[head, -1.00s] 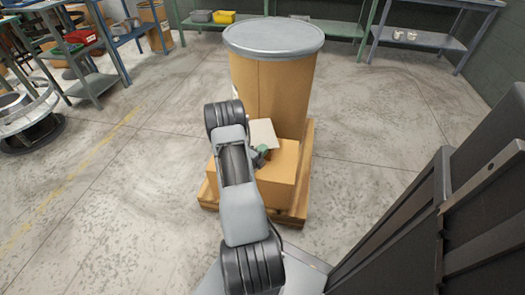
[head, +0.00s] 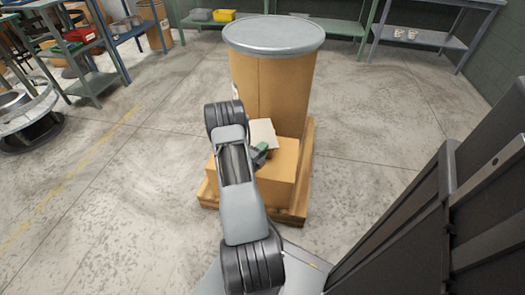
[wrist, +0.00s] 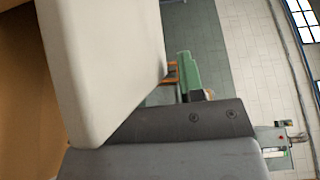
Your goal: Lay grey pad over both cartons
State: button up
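The grey pad (head: 263,132), a pale flat slab, is tilted above the brown carton (head: 282,185) and in front of the drum. It fills the upper left of the wrist view (wrist: 105,60). Brown cardboard (wrist: 25,110) shows behind it there. My gripper (head: 260,152) is at the pad's near edge, mostly hidden by my arm in the head view. It appears shut on the pad; its fingertips are not clearly seen. Brown carton faces show on both sides of my arm; I cannot tell where one carton ends and another begins.
A tall brown drum (head: 272,85) with a grey lid stands right behind the carton. Both are on a wooden pallet (head: 307,165). A dark upright structure (head: 440,210) is at the right. Open floor lies to the left; shelves stand along the back.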

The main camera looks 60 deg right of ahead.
jog(key=shift+a, duration=0.1)
jog(key=w+a+p, duration=0.1)
jog(key=a+p, duration=0.2)
jog(key=a, duration=1)
jog(key=shift+w+a, duration=0.25)
jog(key=shift+w, duration=0.1)
